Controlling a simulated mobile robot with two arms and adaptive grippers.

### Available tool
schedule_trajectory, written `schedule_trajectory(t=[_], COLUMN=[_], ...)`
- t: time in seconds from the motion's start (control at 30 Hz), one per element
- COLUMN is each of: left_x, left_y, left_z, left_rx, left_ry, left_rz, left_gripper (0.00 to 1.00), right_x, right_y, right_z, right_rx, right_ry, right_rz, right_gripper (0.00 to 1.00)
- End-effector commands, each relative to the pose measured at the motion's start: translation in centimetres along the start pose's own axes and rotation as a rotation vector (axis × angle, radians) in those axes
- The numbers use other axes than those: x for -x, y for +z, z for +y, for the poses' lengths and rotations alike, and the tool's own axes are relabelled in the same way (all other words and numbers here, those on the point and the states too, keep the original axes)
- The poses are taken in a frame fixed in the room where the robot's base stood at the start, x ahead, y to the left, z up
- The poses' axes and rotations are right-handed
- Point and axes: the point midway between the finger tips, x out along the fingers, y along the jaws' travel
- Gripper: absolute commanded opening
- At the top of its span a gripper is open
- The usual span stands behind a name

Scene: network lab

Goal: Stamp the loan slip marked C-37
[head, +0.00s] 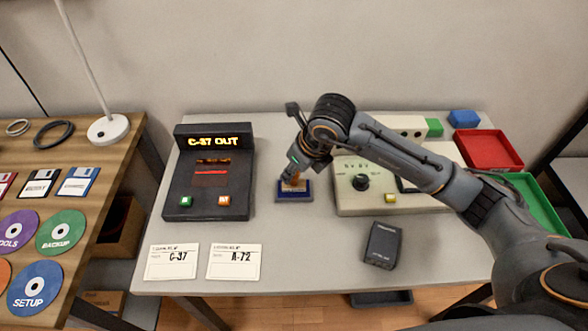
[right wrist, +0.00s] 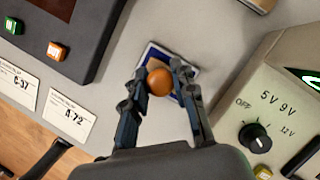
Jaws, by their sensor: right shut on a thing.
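The loan slip marked C-37 (head: 171,264) lies flat near the table's front left edge. The slip marked A-72 (head: 234,264) lies just right of it. Both slips also show at the left of the right wrist view. The stamp has a round orange-brown knob (right wrist: 160,81). My right gripper (head: 292,176) is shut on this knob, one finger on each side. The stamp is over the blue ink pad (head: 294,195); its underside is hidden, so I cannot tell whether it touches the pad. My left gripper is not in view.
A dark console (head: 210,172) reading "C-37 OUT" stands behind the slips. A beige dial box (head: 353,200) is right of the pad, with a dark box (head: 383,245) in front. Red (head: 489,150) and green trays are at right. The table between slips and pad is clear.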

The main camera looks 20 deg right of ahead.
Motion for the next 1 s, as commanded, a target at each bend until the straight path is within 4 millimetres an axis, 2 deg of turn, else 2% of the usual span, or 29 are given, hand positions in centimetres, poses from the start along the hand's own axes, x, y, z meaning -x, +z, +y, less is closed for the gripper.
schedule_trajectory(t=[0.43, 1.0], left_x=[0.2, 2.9], left_y=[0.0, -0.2], left_z=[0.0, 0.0], left_rx=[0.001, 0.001], left_ry=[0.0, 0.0], left_rz=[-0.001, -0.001], left_gripper=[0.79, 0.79], right_x=[0.2, 4.4], right_y=[-0.1, 1.8], right_z=[0.1, 0.0], right_rx=[0.0, 0.0], right_ry=[0.001, 0.0], right_rz=[0.006, 0.001], right_gripper=[0.06, 0.06])
